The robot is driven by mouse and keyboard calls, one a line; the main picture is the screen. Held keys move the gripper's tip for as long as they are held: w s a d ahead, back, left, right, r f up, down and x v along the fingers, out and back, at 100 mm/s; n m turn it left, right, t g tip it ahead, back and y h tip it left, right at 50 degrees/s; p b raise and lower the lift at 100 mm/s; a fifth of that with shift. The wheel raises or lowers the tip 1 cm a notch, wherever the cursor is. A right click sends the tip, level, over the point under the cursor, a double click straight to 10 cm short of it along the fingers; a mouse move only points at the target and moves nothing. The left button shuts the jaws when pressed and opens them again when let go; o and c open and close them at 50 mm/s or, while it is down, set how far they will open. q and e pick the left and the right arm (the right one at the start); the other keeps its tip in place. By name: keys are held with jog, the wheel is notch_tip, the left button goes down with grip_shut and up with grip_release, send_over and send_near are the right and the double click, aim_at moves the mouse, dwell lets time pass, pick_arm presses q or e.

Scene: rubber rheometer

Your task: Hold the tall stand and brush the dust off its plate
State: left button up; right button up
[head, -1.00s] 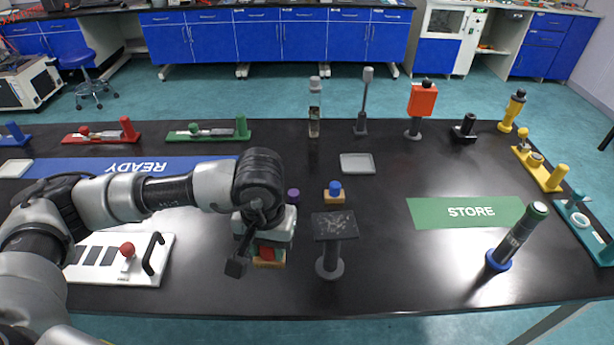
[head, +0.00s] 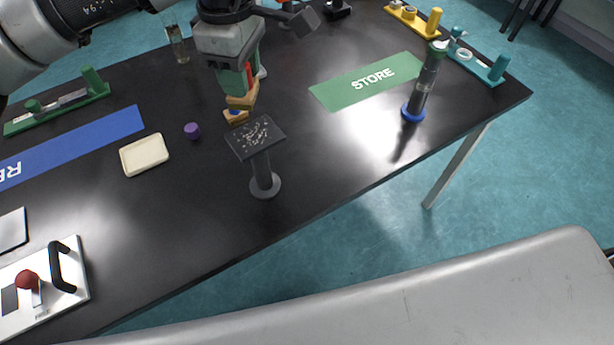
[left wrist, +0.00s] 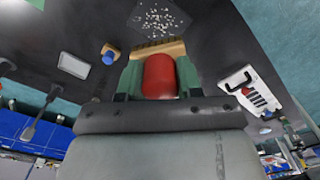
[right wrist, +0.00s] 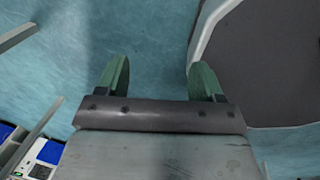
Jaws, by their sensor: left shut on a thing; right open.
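The tall stand (head: 264,185) is upright on the black table, with a dark square plate on top. White dust specks lie scattered on the plate (head: 270,133); it also shows at the top of the left wrist view (left wrist: 135,22). My left gripper (head: 238,80) is shut on the brush, which has a red handle (left wrist: 160,76) and a tan head (head: 243,100). The brush is just beyond the plate in the head view; I cannot tell whether they touch. My right gripper (right wrist: 163,80) is open and empty, with floor behind it. Nothing holds the stand.
A block with a blue knob (left wrist: 108,57) is close to the brush. A purple cap (head: 192,130) and cream tray (head: 145,155) lie left of the stand. The green STORE mat (head: 367,81) and a blue-based cylinder (head: 424,85) are to the right. The table's front edge is near.

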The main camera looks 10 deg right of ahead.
jog(key=w+d+r+n+t+h, duration=0.3)
jog(key=w+d+r+n+h, duration=0.1)
jog(key=w+d+r+n, duration=0.5)
jog(key=w+a+r+n+t+h, duration=0.2)
jog(key=w+r+n+t, duration=0.45)
jog(key=w+r, duration=0.5)
jog(key=w+a+r+n+t+h, duration=0.15)
jog(key=w+r+n+t, duration=0.55)
jog(key=r, duration=0.8)
jog(key=w+a+r+n+t, duration=0.2)
jog(key=w+a+r+t, duration=0.15)
jog(key=r, duration=0.65)
jog(key=w+a+r+n+t, duration=0.25)
jog(key=a+r+t, duration=0.2)
jog(key=r, duration=0.55)
jog(key=a+n+y, duration=0.7)
jog(key=y, duration=0.5)
jog(key=n+g+y, duration=0.6)
jog(key=g+y, duration=0.5)
jog(key=g, duration=0.3)
send_near(270, 174)
jog(key=shift+d+r, duration=0.15)
jog(key=shift+r, duration=0.2)
jog(key=shift+s+f, duration=0.1)
jog(key=shift+f, duration=0.1)
jog(key=shift+a, duration=0.45)
jog(key=x, duration=1.1)
jog(key=shift+w+f, duration=0.1)
jog(key=shift+w, duration=0.2)
